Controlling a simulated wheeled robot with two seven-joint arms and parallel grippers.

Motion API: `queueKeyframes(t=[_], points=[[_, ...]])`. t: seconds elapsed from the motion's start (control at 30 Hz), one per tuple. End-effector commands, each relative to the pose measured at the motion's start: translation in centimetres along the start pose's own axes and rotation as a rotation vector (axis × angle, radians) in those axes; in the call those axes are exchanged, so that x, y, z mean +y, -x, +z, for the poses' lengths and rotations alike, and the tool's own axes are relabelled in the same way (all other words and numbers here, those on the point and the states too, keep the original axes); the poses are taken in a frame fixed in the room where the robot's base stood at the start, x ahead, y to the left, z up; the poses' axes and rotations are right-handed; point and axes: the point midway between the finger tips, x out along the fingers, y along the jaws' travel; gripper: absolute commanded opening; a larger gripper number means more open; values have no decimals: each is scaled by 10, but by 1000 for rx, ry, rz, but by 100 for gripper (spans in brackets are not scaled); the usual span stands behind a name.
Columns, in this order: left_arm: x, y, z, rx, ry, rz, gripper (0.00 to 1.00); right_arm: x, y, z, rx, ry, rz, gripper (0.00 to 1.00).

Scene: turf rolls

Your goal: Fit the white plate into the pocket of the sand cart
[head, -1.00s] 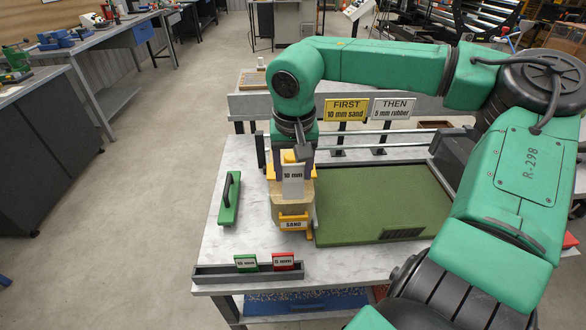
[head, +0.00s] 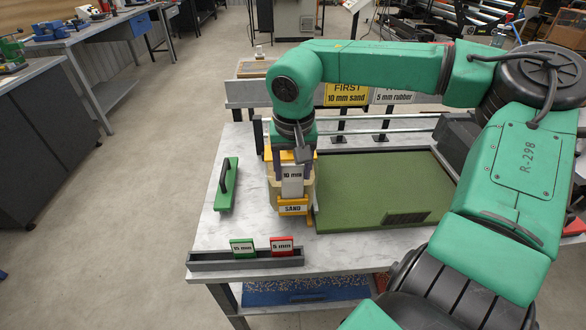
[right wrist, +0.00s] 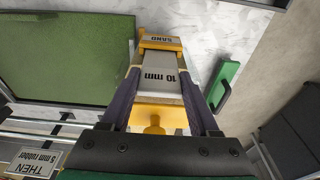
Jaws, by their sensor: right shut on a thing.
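The white plate (head: 292,181), marked "10 mm", stands upright between the fingers of my right gripper (head: 292,168), which is shut on it. The plate also shows in the right wrist view (right wrist: 160,78), between the two dark fingers. The sand cart (head: 293,209), yellow and tan with a "SAND" label, stands right below at the left edge of the green turf. The plate's lower end is close to the cart's label bar (right wrist: 160,43). The pocket is hidden, so I cannot tell how deep the plate sits. My left gripper is out of view.
Green turf (head: 385,185) lies in a tray right of the cart. A green handled block (head: 226,187) lies to the left. A grey rack (head: 215,261) in front holds a green "15 mm" plate (head: 242,248) and a red "5 mm" plate (head: 281,246). Signs (head: 345,95) stand behind.

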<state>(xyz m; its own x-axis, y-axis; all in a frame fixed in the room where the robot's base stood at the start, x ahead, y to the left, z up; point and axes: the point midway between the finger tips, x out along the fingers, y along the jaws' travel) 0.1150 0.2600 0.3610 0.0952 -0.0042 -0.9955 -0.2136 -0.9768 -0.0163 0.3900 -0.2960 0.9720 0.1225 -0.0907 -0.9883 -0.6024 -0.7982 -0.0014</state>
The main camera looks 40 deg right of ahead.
Motion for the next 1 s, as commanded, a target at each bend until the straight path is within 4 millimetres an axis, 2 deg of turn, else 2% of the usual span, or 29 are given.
queueKeyframes(t=[0.03,0.1,0.4,0.43,0.5,1.0], points=[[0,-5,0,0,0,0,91,1,-8,3,-9,0,3,0],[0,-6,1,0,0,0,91,1,-11,4,-11,-1,4,0],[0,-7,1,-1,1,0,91,1,-15,7,-24,-1,5,0],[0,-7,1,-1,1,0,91,1,-15,8,-25,-1,5,73],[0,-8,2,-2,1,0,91,1,-16,8,-26,-1,5,97],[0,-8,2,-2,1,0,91,2,-16,8,-28,-4,6,97]])
